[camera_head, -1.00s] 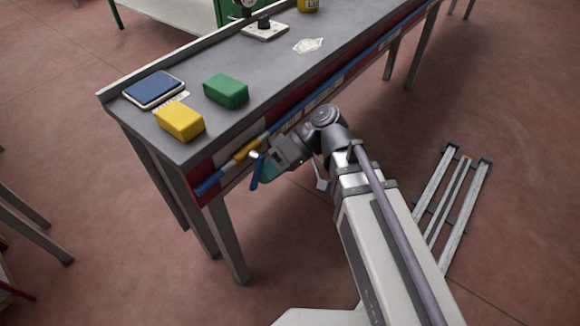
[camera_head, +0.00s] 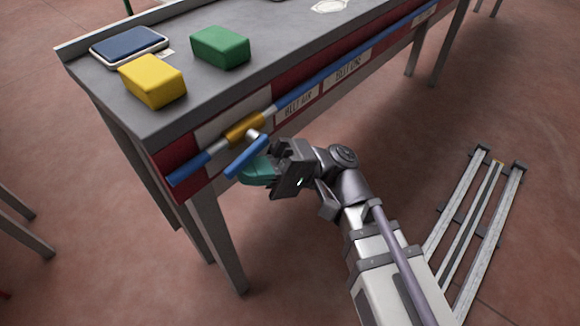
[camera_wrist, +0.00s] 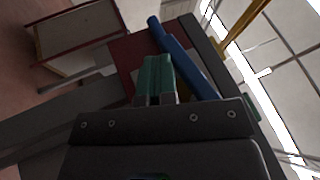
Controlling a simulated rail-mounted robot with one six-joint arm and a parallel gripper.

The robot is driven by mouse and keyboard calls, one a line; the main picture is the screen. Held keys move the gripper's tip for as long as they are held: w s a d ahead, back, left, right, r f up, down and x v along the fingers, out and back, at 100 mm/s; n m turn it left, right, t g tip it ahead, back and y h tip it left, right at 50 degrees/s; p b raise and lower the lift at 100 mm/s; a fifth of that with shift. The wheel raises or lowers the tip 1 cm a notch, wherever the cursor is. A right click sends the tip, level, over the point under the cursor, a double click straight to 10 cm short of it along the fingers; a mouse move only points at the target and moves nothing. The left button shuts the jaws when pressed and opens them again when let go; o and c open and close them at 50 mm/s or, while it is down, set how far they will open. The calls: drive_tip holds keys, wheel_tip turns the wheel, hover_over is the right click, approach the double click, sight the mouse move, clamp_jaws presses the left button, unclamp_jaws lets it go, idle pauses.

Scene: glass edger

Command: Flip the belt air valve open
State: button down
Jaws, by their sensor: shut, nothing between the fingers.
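The belt air valve has a brass body (camera_head: 244,127) on a blue pipe (camera_head: 189,169) along the bench's front. Its blue lever handle (camera_head: 246,158) stands out in front of the valve, nearly in line with the pipe and slanting to lower left. My gripper (camera_head: 256,173) is shut, its teal fingers just below and right of the handle. I cannot tell whether they touch it. In the wrist view the closed fingertips (camera_wrist: 158,66) are beside a blue bar (camera_wrist: 182,54); whether that is handle or pipe is unclear.
A label (camera_head: 297,104) reading belt air is right of the valve, with another label (camera_head: 346,72) farther along. On the bench top (camera_head: 240,88) are a yellow block (camera_head: 152,82), a green block (camera_head: 220,47) and a blue-topped pad (camera_head: 128,45). A metal rack (camera_head: 475,225) lies on the floor at right.

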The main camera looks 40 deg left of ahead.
drive_tip(key=shift+s+r, duration=0.2)
drive_tip(key=shift+r, duration=0.05)
idle(0.6)
